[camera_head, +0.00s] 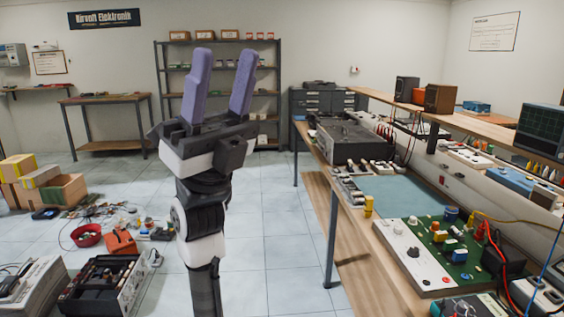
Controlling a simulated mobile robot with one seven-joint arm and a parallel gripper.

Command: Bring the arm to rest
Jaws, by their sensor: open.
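My gripper (220,88) is raised in the middle left of the head view, above the floor and to the left of the workbench. Its two purple fingers point up and stand apart, with nothing between them. My arm (200,225) rises upright from the bottom of the view, with white and black links. The gripper and arm touch nothing that I can see. The base of the arm is out of view.
A long workbench (385,262) with electronics, a green board (440,245) and a blue mat (402,196) runs along the right. Boxes, a red bowl (87,235) and open equipment (105,283) lie on the floor at left. Tiled floor (265,240) between is clear.

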